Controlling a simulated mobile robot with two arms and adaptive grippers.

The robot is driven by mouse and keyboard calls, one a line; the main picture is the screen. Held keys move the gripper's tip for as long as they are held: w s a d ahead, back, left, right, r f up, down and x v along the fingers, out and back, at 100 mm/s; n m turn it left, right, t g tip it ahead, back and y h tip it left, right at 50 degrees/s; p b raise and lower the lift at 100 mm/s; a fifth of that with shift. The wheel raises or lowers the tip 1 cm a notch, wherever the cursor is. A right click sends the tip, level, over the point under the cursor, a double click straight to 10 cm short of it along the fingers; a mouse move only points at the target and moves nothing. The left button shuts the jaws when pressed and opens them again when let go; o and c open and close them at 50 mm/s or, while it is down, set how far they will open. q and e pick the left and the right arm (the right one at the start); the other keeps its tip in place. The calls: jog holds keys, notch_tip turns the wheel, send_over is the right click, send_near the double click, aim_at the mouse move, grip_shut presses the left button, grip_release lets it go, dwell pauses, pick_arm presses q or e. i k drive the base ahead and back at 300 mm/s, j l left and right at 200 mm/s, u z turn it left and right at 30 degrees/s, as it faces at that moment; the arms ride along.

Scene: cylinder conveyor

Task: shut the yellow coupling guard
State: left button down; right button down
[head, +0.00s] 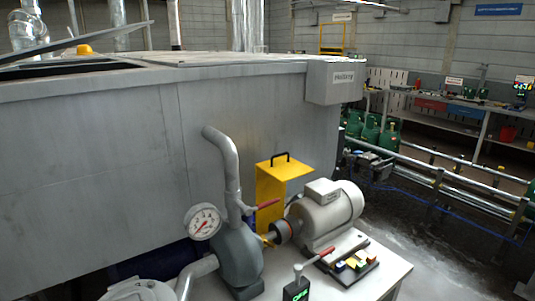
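The yellow coupling guard (269,192) stands upright behind the shaft between pump and motor. It has a black handle (280,157) on its top face. The guard is open: the dark and orange coupling (282,231) shows uncovered in front of it. The grey pump (238,256) is left of the coupling and the light grey motor (328,212) is right of it. The guard's lower part is partly hidden by the red-handled valve and the coupling. Neither of my grippers is in view.
A round gauge (204,222) and a grey pipe (226,158) rise left of the guard. A large grey tank (110,150) stands behind. The white bench (388,268) is bare at its right edge.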

aim_at(284, 184)
jog(key=i+l+u, duration=0.2)
jog(key=l, duration=0.4)
jog(key=i+l+u, duration=0.2)
jog(key=l, duration=0.45)
jog(key=l+u, duration=0.2)
jog(key=l, duration=0.45)
jog(key=i+l+u, duration=0.2)
jog(key=l, duration=0.45)
jog(key=k, duration=0.1)
